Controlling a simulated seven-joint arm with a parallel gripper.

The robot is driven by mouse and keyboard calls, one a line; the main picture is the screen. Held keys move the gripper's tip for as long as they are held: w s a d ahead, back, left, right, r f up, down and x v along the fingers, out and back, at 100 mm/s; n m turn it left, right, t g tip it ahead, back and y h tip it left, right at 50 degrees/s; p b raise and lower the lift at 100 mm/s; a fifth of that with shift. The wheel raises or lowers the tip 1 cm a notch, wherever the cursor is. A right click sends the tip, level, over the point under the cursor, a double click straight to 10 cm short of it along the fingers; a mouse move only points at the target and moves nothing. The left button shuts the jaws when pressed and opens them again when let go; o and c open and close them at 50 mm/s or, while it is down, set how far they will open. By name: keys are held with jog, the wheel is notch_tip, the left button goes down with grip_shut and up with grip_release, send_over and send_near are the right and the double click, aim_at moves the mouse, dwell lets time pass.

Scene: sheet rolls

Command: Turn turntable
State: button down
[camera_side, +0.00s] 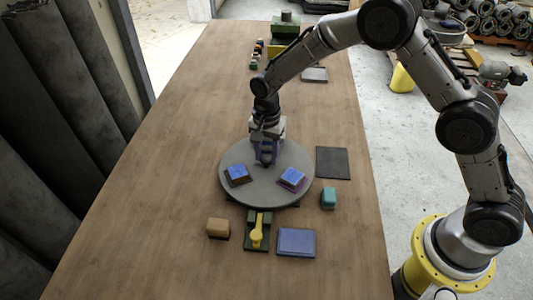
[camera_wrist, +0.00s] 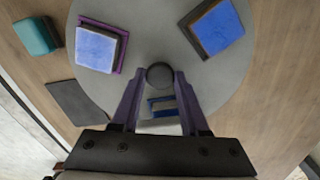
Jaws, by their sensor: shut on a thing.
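The turntable (camera_side: 262,194) is a round grey disc on the wooden table; it also fills the upper middle of the wrist view (camera_wrist: 165,30). My gripper (camera_side: 266,162) points down over the disc. In the wrist view its purple fingers (camera_wrist: 160,80) are shut on a dark round knob (camera_wrist: 160,74) near the disc's middle. One blue-topped block (camera_side: 238,173) sits on a brown base on the disc's left. Another blue-topped block (camera_side: 291,178) sits on a purple base on the right. A third blue piece (camera_wrist: 163,104) shows partly between my fingers.
Close around the disc are a dark flat pad (camera_side: 333,163), a teal block (camera_side: 328,198), a blue-grey pad (camera_side: 296,242), a green stand with a yellow lever (camera_side: 257,233) and a tan block (camera_side: 218,227). The table's left side is clear.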

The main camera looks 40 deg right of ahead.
jog(key=shift+r+n, duration=0.1)
jog(key=shift+n, duration=5.8)
jog(key=shift+w+n, duration=0.1)
jog(key=shift+n, duration=3)
jog(key=shift+r+n, duration=0.1)
jog(key=shift+n, duration=2.8)
jog(key=shift+c, duration=2.1)
grip_release()
